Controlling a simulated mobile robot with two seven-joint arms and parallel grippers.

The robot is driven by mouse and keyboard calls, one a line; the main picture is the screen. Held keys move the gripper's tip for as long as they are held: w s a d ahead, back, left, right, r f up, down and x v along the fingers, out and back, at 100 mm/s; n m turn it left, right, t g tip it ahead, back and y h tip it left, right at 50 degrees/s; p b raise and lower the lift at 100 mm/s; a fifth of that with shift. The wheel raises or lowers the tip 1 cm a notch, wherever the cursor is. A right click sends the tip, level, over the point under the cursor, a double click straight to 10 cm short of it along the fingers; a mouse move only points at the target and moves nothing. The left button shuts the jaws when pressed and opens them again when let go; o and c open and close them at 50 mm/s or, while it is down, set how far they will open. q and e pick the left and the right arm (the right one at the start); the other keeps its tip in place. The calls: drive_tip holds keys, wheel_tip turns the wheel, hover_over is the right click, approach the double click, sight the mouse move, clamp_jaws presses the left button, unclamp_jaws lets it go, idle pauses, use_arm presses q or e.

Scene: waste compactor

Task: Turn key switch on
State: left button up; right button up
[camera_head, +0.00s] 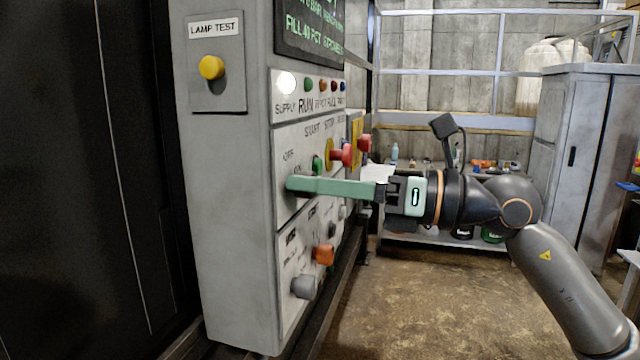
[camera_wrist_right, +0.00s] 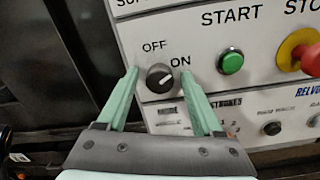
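The key switch (camera_wrist_right: 160,78) is a round dark knob on the white panel, between the OFF and ON labels. Its pale pointer mark slants right and up, towards ON. My right gripper (camera_wrist_right: 158,72) is open, with one green finger on each side of the switch and a visible gap on both sides. In the head view, my right gripper (camera_head: 292,184) reaches from the right to the panel face, and its fingers hide the switch. Whether the fingertips touch the panel, I cannot tell. My left gripper is not in view.
A green START button (camera_wrist_right: 230,62) and a red mushroom button (camera_wrist_right: 311,60) on yellow lie right of the switch. Lower on the cabinet (camera_head: 235,200) are an orange knob (camera_head: 323,254) and a grey knob (camera_head: 304,287). The supply lamp (camera_head: 285,83) is lit white. Open floor (camera_head: 420,300) lies right.

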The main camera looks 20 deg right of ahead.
drive_tip(key=b+v, duration=0.5)
drive_tip(key=v, duration=0.7)
drive_tip(key=shift+s+d, duration=0.15)
drive_tip(key=shift+d, duration=0.05)
